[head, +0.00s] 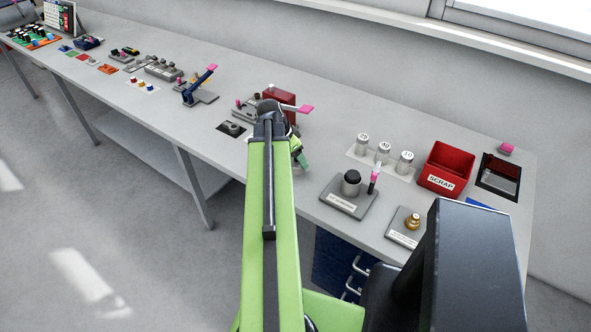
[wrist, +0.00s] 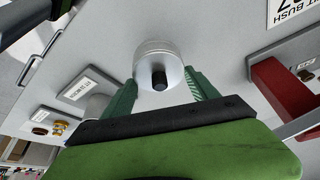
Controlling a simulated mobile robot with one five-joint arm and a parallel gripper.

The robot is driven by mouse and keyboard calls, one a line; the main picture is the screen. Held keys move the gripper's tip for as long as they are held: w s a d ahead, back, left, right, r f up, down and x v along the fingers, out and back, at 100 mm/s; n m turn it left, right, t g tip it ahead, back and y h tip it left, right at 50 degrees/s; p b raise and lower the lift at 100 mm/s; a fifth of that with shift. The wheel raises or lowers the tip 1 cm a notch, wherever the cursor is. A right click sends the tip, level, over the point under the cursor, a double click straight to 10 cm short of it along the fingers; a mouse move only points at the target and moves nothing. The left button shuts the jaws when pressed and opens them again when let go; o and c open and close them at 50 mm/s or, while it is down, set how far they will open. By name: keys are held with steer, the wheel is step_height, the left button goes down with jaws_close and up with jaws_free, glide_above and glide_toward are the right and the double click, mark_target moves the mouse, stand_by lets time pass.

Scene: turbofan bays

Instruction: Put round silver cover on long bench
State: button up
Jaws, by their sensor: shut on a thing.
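The round silver cover (wrist: 150,52) with a black knob (wrist: 159,77) is between the green fingers of my gripper (wrist: 163,92) in the wrist view. My gripper is shut on it. The cover appears over the pale top of the long bench; I cannot tell whether it touches. In the head view my gripper (head: 302,157) is over the long bench (head: 318,142), mostly behind my green arm, and the cover is hidden there.
Right of my gripper stand several silver cylinders (head: 383,152), a grey plate with a black-topped post (head: 351,183) and a red scrap bin (head: 446,167). Fixtures line the bench to the left.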

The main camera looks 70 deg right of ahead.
mark_target(294, 160)
step_height(294, 160, down, 4)
steer(key=b, duration=0.4)
steer(key=shift+f, duration=0.2)
steer(key=shift+r, duration=0.25)
steer(key=shift+f, duration=0.25)
steer(key=o, duration=1.6)
steer(key=shift+r, duration=0.1)
steer(key=shift+r, duration=0.1)
steer(key=shift+r, duration=0.2)
steer(key=p+v, duration=1.1)
steer(key=shift+a+r, duration=0.15)
steer(key=shift+r, duration=0.2)
steer(key=shift+w, duration=0.15)
